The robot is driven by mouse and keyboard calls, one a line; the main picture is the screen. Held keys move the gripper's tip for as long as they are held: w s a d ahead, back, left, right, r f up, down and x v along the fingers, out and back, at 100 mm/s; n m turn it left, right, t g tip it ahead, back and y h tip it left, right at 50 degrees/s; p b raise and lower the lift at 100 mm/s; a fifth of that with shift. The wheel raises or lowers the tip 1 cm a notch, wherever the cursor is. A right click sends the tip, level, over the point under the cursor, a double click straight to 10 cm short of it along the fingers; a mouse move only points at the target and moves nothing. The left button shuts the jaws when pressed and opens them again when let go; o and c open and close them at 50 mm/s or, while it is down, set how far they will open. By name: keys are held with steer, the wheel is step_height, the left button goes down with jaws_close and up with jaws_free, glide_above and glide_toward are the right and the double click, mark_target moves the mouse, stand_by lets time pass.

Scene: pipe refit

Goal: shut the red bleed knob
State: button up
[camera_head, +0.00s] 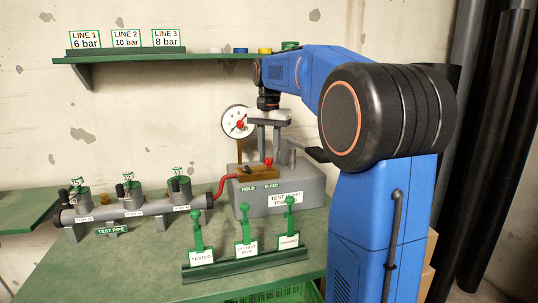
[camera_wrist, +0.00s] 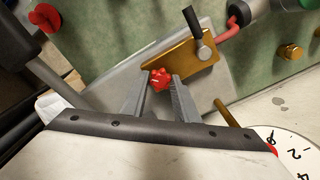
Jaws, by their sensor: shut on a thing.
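The red bleed knob (camera_head: 268,162) stands on the brass block (camera_head: 257,172) on top of the grey test pump (camera_head: 280,195). The "BLEED" label (camera_head: 271,185) is below it on the pump's front. My gripper (camera_head: 264,151) points down over the knob. In the wrist view the red knob (camera_wrist: 160,78) sits between the tips of my two grey fingers (camera_wrist: 159,88), which are closed on it. A black hold lever (camera_wrist: 201,45) stands on the brass block in that view.
The pressure gauge (camera_head: 238,122) stands just left of my gripper. A red hose (camera_head: 226,186) runs to the test pipe (camera_head: 140,212) with several valves. A rack of green tags (camera_head: 246,262) is in front. A shelf (camera_head: 160,56) hangs above.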

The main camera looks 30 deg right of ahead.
mark_target(269, 158)
steer(key=n, duration=1.4)
steer(key=shift+n, duration=0.4)
steer(key=n, duration=1.2)
steer(key=shift+n, duration=0.3)
steer(key=o, duration=0.9)
step_height(269, 158, up, 18)
steer(key=shift+f, duration=0.25)
